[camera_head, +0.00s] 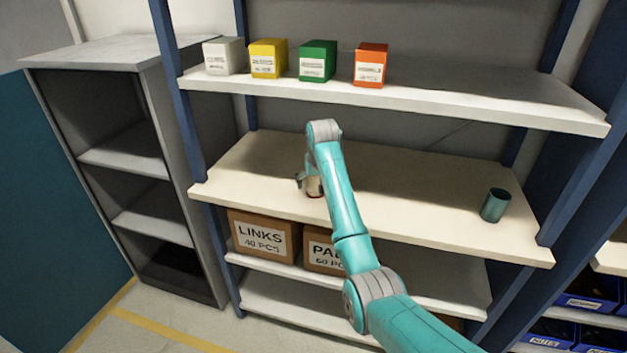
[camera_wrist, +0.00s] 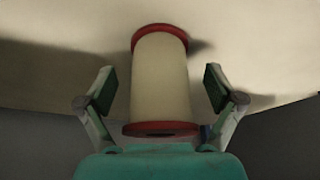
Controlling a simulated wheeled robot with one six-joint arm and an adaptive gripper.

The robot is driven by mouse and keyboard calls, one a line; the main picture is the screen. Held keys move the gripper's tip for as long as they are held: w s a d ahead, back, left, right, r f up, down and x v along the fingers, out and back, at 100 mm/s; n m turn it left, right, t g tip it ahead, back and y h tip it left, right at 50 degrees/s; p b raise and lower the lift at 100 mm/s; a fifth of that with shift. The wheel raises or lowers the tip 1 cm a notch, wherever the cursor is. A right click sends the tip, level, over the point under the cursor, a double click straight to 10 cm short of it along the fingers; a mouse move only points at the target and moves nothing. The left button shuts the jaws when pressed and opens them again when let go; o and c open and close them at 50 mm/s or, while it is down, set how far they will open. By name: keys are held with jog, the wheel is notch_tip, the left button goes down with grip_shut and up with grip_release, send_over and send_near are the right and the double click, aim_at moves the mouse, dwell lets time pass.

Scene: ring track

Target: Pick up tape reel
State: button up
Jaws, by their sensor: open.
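The tape reel (camera_wrist: 160,80) is a pale cylinder with red end rims, standing between my two open fingers in the wrist view. A gap shows on each side between the reel and the finger pads. My gripper (camera_wrist: 158,92) is open and not gripping it. In the head view my gripper (camera_head: 308,182) is at the middle shelf, and the reel (camera_head: 314,186) is mostly hidden behind my arm, with a small part showing near the shelf's front edge.
A teal cup (camera_head: 495,205) stands at the right of the middle shelf (camera_head: 420,190). The upper shelf (camera_head: 480,102) holds white, yellow, green and orange boxes above my arm. Cardboard boxes (camera_head: 264,236) sit below. A blue upright (camera_head: 178,90) bounds the left side.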

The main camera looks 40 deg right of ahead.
jog(key=c, duration=1.3)
jog(key=shift+c, duration=0.2)
jog(key=shift+r, duration=0.2)
